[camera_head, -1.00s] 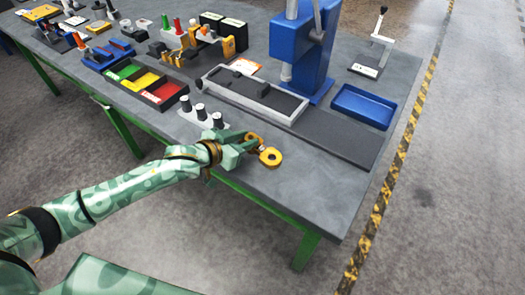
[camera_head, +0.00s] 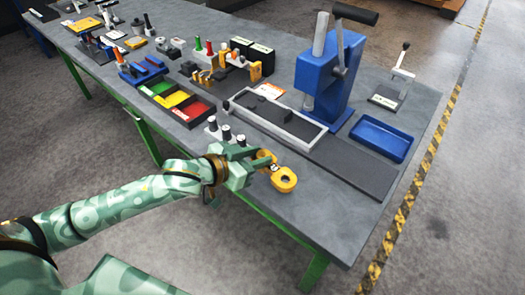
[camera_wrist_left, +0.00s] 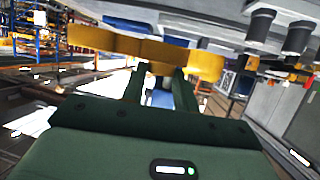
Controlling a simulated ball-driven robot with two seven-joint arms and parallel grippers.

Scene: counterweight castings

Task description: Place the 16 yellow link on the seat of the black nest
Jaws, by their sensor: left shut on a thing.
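The yellow link (camera_head: 285,181) has two rounded ends with holes; its number cannot be read. In the left wrist view the link (camera_wrist_left: 115,42) shows edge-on as a wide yellow bar across the gripper fingers (camera_wrist_left: 158,82). A long light-grey frame with a dark bed (camera_head: 262,125) and black blocks lies behind the link; I cannot tell whether this is the black nest. My right gripper is out of view.
Black-topped pegs on a pale block (camera_head: 212,136) stand just behind my left gripper. A blue press (camera_head: 326,75) rises behind the frame. A blue tray (camera_head: 380,142) lies right of it. Red, yellow and green bins (camera_head: 190,112) are left. The table's front right is clear.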

